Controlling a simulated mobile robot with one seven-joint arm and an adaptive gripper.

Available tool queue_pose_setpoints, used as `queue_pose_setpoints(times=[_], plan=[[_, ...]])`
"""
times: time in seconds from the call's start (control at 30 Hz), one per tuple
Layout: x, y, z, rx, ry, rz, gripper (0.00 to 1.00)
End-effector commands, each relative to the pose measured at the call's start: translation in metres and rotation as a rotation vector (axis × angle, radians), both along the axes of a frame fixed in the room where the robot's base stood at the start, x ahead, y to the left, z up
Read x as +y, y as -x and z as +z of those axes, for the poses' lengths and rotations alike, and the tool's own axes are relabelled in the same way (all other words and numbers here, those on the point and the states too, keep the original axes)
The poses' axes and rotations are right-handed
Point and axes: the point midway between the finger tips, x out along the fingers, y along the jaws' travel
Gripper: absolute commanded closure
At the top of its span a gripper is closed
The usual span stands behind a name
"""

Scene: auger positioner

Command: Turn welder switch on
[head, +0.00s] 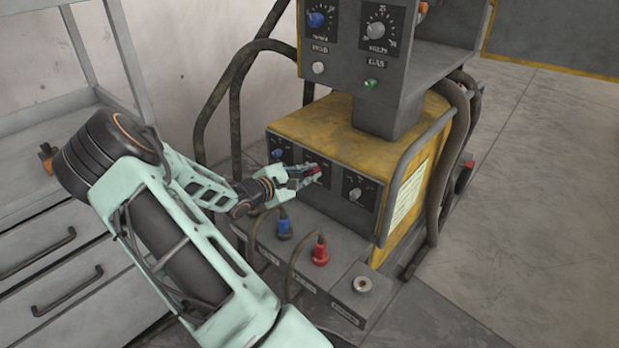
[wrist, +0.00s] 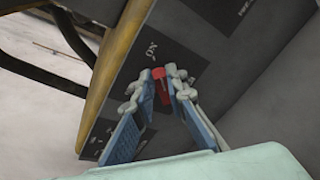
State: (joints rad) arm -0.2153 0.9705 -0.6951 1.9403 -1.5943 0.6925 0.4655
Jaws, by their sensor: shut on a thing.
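The welder (head: 340,128) is a yellow box with a dark front panel in the middle of the head view. Its red switch (head: 314,170) sits at the middle of that panel, partly covered by my gripper. In the wrist view the red switch (wrist: 161,88) stands between my fingertips, beside an "ON" label (wrist: 151,52) on the panel. My gripper (head: 306,174) reaches the panel from the left, with its fingers closed on the switch. The fingertips also show in the wrist view (wrist: 161,80), one on each side of the switch.
Below are a blue plug (head: 284,225) and a red plug (head: 320,252) with cables. An upper control box (head: 345,70) overhangs the welder. Grey drawers (head: 60,260) stand at left; the floor at right is clear.

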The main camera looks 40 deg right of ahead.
Motion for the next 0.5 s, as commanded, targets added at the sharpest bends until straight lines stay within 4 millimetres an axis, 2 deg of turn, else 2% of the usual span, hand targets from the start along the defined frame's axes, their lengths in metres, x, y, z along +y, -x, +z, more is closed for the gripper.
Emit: queue_pose_setpoints(times=[0.03,0.5], plan=[[0.0013,0.0005,-0.0043,-0.012,-0.005,0.001,1.00],[0.0012,0.0007,-0.0021,-0.052,-0.008,0.001,1.00]])
